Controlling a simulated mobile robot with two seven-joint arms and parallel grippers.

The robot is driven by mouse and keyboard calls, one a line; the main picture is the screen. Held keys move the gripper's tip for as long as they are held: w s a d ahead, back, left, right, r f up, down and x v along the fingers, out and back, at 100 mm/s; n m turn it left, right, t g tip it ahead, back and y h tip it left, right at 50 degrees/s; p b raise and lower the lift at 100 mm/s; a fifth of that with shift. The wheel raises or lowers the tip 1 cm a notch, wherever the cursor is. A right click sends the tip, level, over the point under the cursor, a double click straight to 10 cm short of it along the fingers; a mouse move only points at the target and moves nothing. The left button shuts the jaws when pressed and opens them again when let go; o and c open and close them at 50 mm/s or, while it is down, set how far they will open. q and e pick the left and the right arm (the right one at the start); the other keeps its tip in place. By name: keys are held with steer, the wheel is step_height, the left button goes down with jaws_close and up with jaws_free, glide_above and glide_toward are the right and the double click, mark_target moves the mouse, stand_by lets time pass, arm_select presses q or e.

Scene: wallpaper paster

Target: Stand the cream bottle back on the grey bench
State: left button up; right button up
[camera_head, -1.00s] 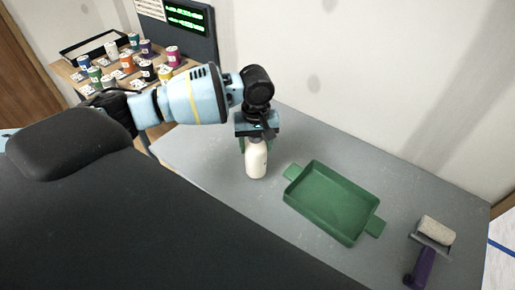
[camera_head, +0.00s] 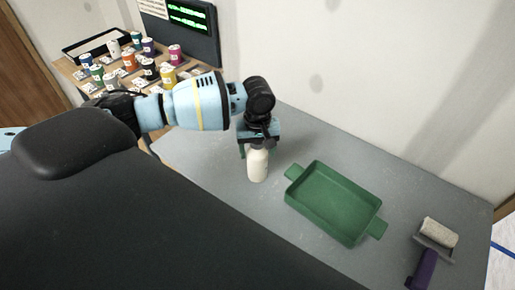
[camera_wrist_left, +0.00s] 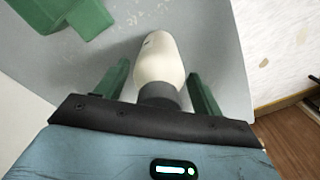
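The cream bottle (camera_head: 258,166) stands upright on the grey bench (camera_head: 205,158), left of the green tray. My left gripper (camera_head: 257,149) is above it, pointing down, with its fingers around the bottle's top. In the left wrist view, the bottle (camera_wrist_left: 158,60) and its dark grey cap lie between the two green fingers (camera_wrist_left: 158,82). A narrow gap shows on each side, so the gripper looks open and not clamped on the bottle. The bottle's base meeting the bench is seen only in the head view. My right gripper is out of view.
A green tray (camera_head: 333,203) with two handles lies right of the bottle. A wooden table with several coloured cans (camera_head: 127,62) stands at back left. The wall closes the bench's far side.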

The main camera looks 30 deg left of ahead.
arm_select(q)
steer(key=shift+o, duration=1)
steer(key=shift+r, duration=0.15)
step_height(320, 180, up, 12)
steer(key=shift+p, duration=0.6)
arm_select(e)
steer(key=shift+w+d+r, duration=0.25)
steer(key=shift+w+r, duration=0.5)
